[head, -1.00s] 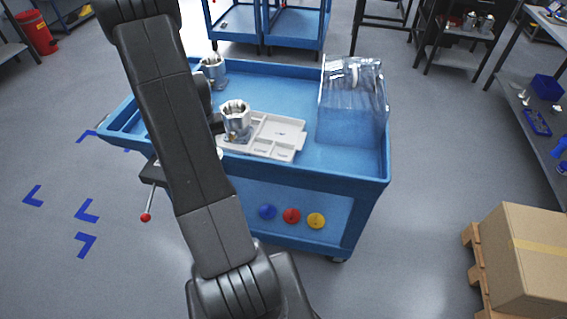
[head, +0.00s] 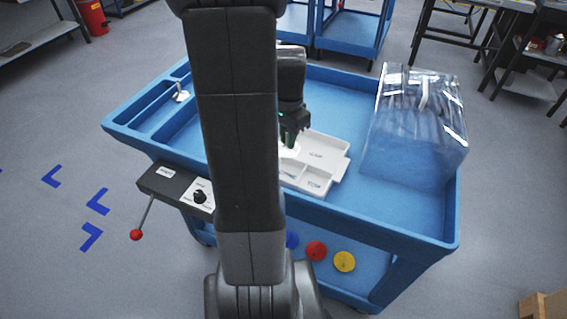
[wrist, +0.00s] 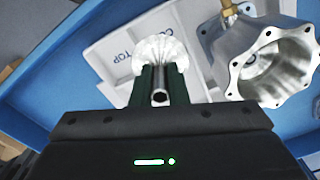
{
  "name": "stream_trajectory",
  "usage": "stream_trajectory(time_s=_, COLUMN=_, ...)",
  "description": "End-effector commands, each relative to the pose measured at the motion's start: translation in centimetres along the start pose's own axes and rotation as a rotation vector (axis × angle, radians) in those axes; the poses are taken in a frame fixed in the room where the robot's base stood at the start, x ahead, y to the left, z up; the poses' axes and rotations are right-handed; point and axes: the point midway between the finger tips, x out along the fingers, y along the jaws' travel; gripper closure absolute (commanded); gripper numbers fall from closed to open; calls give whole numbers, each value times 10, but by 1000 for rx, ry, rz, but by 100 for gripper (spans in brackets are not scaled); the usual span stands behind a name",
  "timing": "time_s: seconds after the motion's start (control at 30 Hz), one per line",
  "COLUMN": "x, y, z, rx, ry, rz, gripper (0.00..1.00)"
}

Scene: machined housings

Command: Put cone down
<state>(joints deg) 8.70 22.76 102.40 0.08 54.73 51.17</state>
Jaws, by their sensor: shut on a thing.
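The cone (wrist: 160,52) is a pale, ridged piece held between the fingers of my gripper (wrist: 160,85) in the wrist view. A small dark-holed metal tube end shows between the fingers. In the head view my gripper (head: 290,135) points down over the left part of the white compartment tray (head: 327,150), with a pale bit of the cone (head: 289,150) below the fingertips. The tray's lettering shows behind the cone in the wrist view. I cannot tell whether the cone touches the tray.
A machined metal housing (wrist: 265,55) with a flanged opening stands right of my gripper in the wrist view; my arm hides it in the head view. A clear cover (head: 415,125) stands at the right of the blue cart (head: 385,222). A control box (head: 178,188) with a lever is at the front left.

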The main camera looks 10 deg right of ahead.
Motion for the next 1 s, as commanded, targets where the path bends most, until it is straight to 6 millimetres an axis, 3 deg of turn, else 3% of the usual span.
stream_trajectory(time_s=0.3, x=53, y=3, z=0, rx=15, ry=-3, rz=4, gripper=100)
stream_trajectory(time_s=0.63, x=90, y=3, z=0, rx=14, ry=-3, rz=3, gripper=100)
stream_trajectory(time_s=1.0, x=99, y=2, z=0, rx=13, ry=0, rz=0, gripper=100)
